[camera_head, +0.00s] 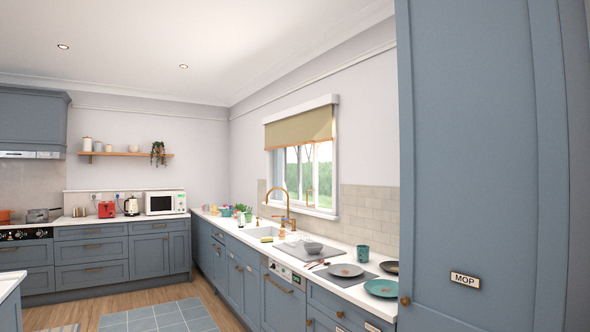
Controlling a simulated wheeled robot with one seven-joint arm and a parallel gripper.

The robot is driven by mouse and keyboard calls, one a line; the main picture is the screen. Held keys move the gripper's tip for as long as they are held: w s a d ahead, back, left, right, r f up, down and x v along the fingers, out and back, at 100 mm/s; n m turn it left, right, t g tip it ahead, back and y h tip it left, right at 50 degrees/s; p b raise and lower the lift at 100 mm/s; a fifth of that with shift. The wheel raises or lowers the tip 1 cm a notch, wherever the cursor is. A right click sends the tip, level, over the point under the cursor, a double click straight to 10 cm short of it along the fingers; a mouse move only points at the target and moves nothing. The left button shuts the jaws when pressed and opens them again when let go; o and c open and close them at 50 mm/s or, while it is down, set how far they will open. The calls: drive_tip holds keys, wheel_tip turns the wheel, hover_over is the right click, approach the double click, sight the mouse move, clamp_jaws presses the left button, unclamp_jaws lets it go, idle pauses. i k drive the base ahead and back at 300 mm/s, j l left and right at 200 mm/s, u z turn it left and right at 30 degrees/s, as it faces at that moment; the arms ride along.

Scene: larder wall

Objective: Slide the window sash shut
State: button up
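The window (310,172) is in the right-hand wall, above the counter and past the sink. It has a white frame, upright bars and a view of green trees. An olive roller blind (298,131) covers its upper part. The window is small and seen at a steep angle, so I cannot tell how far the sash stands open. My gripper and arm are not in view.
A tall blue cupboard marked MOP (464,279) fills the right side, close by. The wooden floor (200,292) is open around a blue rug (152,318).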

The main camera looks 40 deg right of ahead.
sight(315, 204)
drive_tip(key=i, duration=4.4)
drive_tip(key=i+z, duration=0.2)
drive_tip(key=i, duration=0.25)
drive_tip(key=i+j+z, duration=0.2)
drive_tip(key=i, duration=0.25)
drive_tip(key=i+z, duration=0.2)
drive_tip(key=i, duration=0.25)
drive_tip(key=i+j+z, duration=0.2)
drive_tip(key=i, duration=0.25)
drive_tip(key=j, duration=0.1)
